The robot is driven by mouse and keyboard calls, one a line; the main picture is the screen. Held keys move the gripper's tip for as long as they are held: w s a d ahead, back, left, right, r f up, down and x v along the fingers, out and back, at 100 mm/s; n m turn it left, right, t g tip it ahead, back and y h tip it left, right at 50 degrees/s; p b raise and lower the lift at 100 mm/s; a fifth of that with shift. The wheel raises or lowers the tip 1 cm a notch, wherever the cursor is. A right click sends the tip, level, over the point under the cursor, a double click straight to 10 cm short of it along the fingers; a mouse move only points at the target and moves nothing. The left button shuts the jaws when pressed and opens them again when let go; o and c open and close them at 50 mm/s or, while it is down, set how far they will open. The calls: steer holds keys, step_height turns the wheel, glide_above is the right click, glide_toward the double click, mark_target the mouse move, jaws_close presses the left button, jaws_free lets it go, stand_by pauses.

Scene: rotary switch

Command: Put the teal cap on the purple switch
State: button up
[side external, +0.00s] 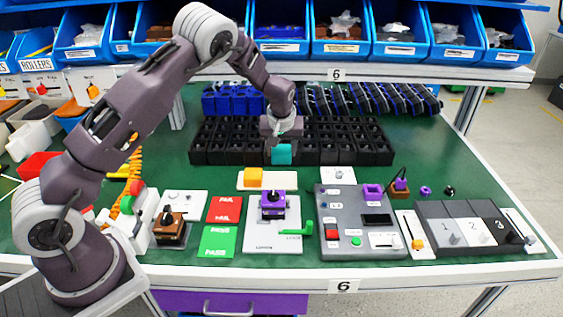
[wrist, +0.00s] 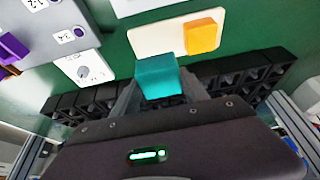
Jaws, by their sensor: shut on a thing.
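The teal cap (side external: 281,154) is held in my gripper (side external: 281,143), above the green table in front of the black bin rows. In the wrist view the teal cap (wrist: 162,77) sits between my fingers, which are shut on it. The purple switch (side external: 273,205) stands on a light base plate (side external: 259,238) nearer the front edge, with a dark knob or shaft on top. The cap is behind and above the switch, well apart from it. I cannot make out the switch in the wrist view.
An orange cap (side external: 253,175) rests on a pale plate (side external: 305,181) between the teal cap and the switch; it also shows in the wrist view (wrist: 202,37). A green lever (side external: 296,230) is right of the switch. A grey control panel (side external: 337,203) stands further right.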

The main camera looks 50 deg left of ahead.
step_height(320, 180, up, 3)
glide_above(273, 191)
steer(key=shift+d+f, duration=0.15)
steer(key=shift+d, duration=0.1)
steer(key=shift+s+d+f, duration=0.1)
steer(key=shift+s, duration=0.15)
steer(key=shift+f, duration=2.95)
steer(key=o, duration=1.4)
